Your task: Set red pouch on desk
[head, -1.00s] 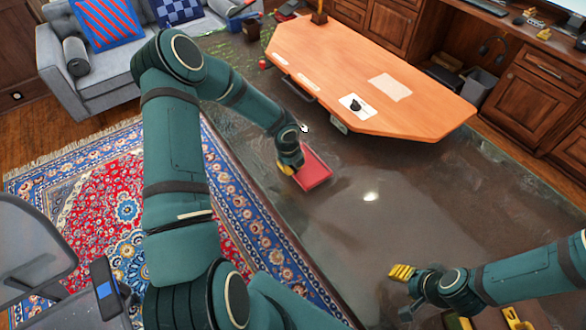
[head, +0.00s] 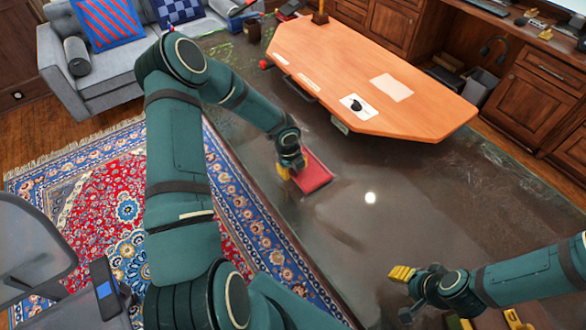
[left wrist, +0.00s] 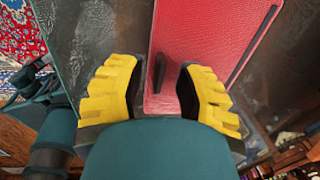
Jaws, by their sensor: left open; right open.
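The red pouch (head: 314,172) lies flat on a dark glossy surface in the head view, on the near side of the orange-brown wooden desk (head: 375,110). My left gripper (head: 286,172) is at the pouch's left edge. In the left wrist view its yellow fingers are apart, and the red pouch (left wrist: 208,40) extends between and beyond them. A dark strap or handle piece sits between the fingers. I cannot tell whether the fingers touch the pouch. My right gripper (head: 404,292) is open and empty at the lower right, away from the pouch.
A patterned rug (head: 130,210) lies left of the dark surface (head: 400,200). A grey sofa (head: 120,70) is at the back left and a grey chair (head: 35,250) at the lower left. Wooden cabinets (head: 535,95) line the right. A black item and papers lie on the desk.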

